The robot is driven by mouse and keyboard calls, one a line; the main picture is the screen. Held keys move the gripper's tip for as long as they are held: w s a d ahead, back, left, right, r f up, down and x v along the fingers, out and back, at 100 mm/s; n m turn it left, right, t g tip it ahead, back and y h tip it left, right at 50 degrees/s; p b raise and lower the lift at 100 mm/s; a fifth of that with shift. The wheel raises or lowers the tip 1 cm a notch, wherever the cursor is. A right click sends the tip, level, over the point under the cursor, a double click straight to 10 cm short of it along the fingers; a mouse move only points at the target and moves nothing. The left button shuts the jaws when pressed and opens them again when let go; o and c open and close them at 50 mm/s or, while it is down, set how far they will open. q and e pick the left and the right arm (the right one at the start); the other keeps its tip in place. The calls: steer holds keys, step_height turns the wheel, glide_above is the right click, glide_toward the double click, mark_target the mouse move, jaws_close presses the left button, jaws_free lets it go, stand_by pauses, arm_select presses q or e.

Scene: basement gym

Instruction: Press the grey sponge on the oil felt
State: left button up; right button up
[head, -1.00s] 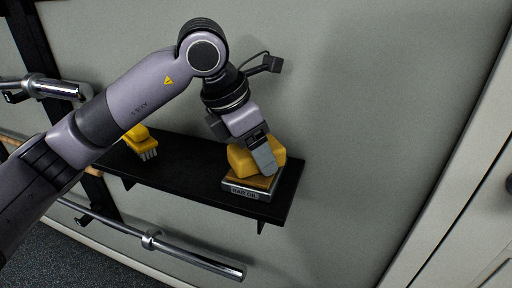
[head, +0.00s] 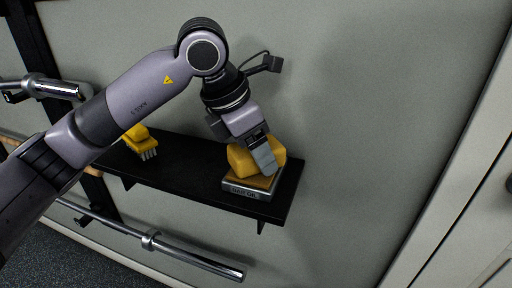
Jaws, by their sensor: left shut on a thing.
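My left gripper (head: 262,157) points down over the right end of a black shelf and is shut on a yellow-orange sponge-like block (head: 240,160). I see no clearly grey sponge; the grey piece in front of the block looks like my gripper's finger. Below the block is a shallow silver tin (head: 243,191) with a tan felt top (head: 258,181) and a label that seems to read "BAR OIL". The block sits at the felt and appears to touch it, though the finger hides part of the contact. My right gripper is out of view.
The black wall shelf (head: 191,174) holds the tin near its right end. A yellow brush (head: 143,142) with pale bristles stands further left, partly behind my arm. Metal bars (head: 195,257) hang below, and another bar end (head: 52,89) juts out at left.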

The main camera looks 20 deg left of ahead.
arm_select(q)
steer(key=shift+r+p, duration=2.45)
steer(key=shift+r, duration=1.1)
steer(key=shift+f, duration=0.1)
